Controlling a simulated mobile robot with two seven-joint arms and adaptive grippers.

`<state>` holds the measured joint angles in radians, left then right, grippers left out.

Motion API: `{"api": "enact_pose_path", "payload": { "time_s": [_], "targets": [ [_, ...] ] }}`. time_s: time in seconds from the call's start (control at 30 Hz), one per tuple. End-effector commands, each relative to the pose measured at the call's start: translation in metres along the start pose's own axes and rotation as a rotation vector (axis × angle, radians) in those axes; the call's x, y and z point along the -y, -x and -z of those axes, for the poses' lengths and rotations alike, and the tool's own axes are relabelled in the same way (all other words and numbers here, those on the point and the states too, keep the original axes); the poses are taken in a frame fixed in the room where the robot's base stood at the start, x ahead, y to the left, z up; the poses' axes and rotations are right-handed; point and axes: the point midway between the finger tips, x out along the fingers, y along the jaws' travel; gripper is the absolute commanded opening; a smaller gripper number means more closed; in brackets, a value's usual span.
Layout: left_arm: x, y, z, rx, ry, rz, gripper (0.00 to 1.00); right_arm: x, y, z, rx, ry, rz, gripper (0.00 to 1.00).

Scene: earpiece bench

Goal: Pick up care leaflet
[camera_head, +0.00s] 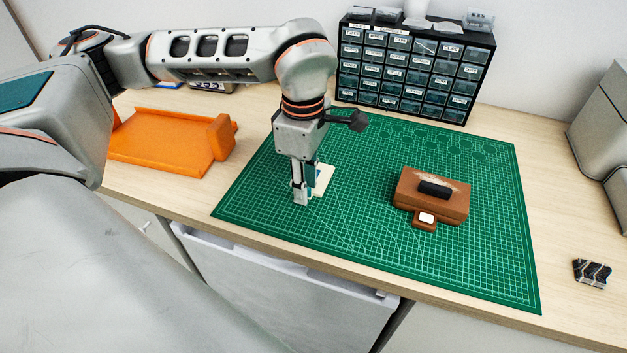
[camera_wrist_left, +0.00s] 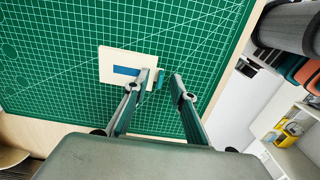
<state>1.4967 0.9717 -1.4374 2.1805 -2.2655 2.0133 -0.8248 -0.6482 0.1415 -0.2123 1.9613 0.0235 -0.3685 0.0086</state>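The care leaflet appears to be the small cream card (camera_head: 323,180) lying on the green cutting mat (camera_head: 370,240). In the left wrist view the card (camera_wrist_left: 113,58) has a blue bar on it. My left gripper (camera_head: 301,197) points down at the card's near left side and partly hides it. In the left wrist view my left gripper (camera_wrist_left: 161,77) has its fingers apart, with one fingertip over the card's edge and the other beyond it. I cannot tell whether it touches the card. My right gripper is not in view.
A brown case (camera_head: 447,197) with a black piece on top sits right of the card. An orange tray (camera_head: 165,153) stands at left. A drawer cabinet (camera_head: 412,68) stands at the back. A small dark patterned item (camera_head: 592,272) lies at far right. The mat's front is clear.

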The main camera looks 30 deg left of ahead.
Motion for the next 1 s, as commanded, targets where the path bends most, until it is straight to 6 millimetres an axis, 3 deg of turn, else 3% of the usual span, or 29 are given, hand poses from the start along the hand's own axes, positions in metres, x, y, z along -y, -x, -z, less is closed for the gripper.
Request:
{"api": "enact_pose_path", "payload": {
  "time_s": [0.23,0.33,0.37,0.77,1.0],
  "targets": [
    [0.000,-0.002,0.000,0.001,0.000,-0.001,0.25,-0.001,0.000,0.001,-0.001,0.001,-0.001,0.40],
    [0.000,-0.002,0.000,0.001,0.000,-0.001,0.02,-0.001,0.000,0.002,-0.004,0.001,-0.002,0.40],
    [0.000,-0.002,0.000,0.001,0.000,-0.001,0.00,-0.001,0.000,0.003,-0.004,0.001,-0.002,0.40],
    [0.000,0.000,0.000,0.001,0.000,-0.001,0.00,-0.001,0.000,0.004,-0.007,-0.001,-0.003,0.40],
    [-0.001,0.019,-0.001,0.002,0.001,-0.004,0.00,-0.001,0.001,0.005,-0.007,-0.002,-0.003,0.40]
  ]
}}
